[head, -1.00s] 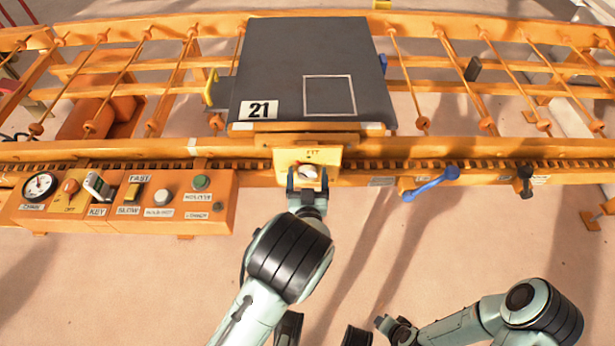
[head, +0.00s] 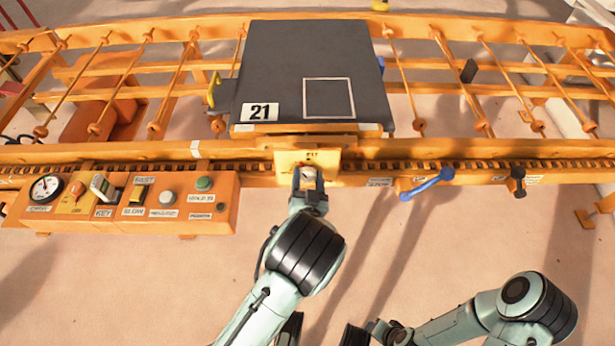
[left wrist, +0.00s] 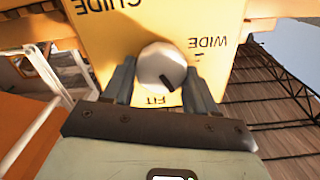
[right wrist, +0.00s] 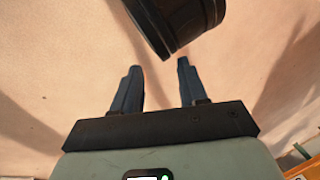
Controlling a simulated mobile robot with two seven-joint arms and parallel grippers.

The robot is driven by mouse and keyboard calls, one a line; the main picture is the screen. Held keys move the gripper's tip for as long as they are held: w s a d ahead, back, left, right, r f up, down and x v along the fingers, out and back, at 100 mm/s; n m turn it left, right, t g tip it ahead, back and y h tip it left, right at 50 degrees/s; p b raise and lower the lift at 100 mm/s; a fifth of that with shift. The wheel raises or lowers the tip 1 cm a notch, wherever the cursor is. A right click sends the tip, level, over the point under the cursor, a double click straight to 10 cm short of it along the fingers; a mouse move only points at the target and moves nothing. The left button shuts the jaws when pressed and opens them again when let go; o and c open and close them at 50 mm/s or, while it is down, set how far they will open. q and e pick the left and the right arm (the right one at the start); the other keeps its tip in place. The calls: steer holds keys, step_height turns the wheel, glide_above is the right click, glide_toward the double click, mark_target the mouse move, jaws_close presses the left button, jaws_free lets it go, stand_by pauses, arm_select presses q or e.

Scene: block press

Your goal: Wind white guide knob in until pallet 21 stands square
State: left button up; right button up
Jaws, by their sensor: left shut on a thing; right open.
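Pallet 21 (head: 310,70) is a dark slab with a white "21" label, lying on the orange roller frame. Its front edge looks slightly slanted against the rail; I cannot tell how far it is from square. The white guide knob (left wrist: 161,66) sits on a yellow plate (left wrist: 190,18) marked GUIDE, WIDE and FIT, upside down in the left wrist view. My left gripper (head: 309,178) is shut on the knob, one finger on each side. My right gripper (right wrist: 155,78) is open and empty, low above the floor.
An orange control box (head: 120,203) with a gauge, key switch and buttons is left of the plate. A blue handle (head: 427,184) and a dark knob (head: 518,178) are on the rail to the right. The floor in front is clear.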

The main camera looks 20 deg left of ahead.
arm_select(q)
steer(key=o, duration=1)
steer(key=p+v, duration=0.1)
steer(key=v, duration=1.2)
steer(key=shift+s, duration=0.25)
arm_select(e)
steer(key=shift+s+a+r+g, duration=0.15)
steer(key=shift+s+a+r, duration=0.2)
steer(key=shift+s, duration=0.25)
steer(key=shift+s+a+r+g, duration=0.15)
steer(key=shift+s+a+r, duration=0.05)
steer(key=shift+s+r, duration=0.3)
